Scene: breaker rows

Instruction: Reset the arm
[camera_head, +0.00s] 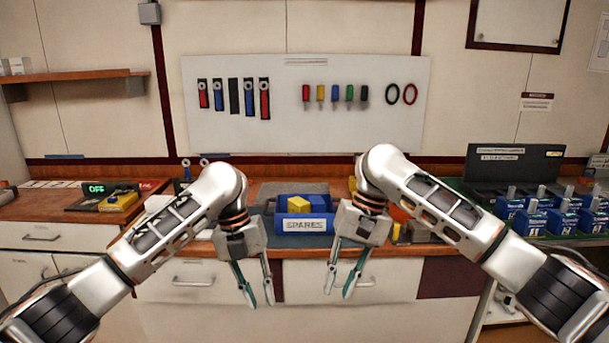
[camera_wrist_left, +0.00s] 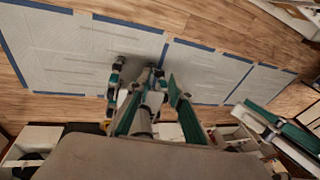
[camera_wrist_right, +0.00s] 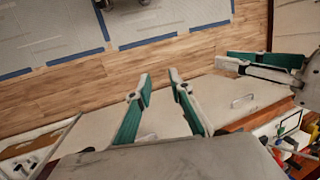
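My left gripper (camera_head: 260,303) hangs pointing down in front of the counter's drawers in the head view. Its teal-padded fingers are apart with nothing between them; they also show in the left wrist view (camera_wrist_left: 155,100). My right gripper (camera_head: 338,293) hangs down a little to the right, its fingers apart and empty. Its fingers also show in the right wrist view (camera_wrist_right: 158,85). Both arms come in from the lower corners, bend at raised elbows and reach inward. The two grippers are apart from each other, with the blue SPARES bin (camera_head: 304,225) behind and between them.
The wooden counter (camera_head: 262,189) runs behind both grippers. A device with a green OFF display (camera_head: 96,189) stands at the left. Several blue breakers (camera_head: 533,220) stand in rows at the right. A white tool board (camera_head: 300,125) hangs above. Blue-taped floor (camera_wrist_left: 90,60) lies below.

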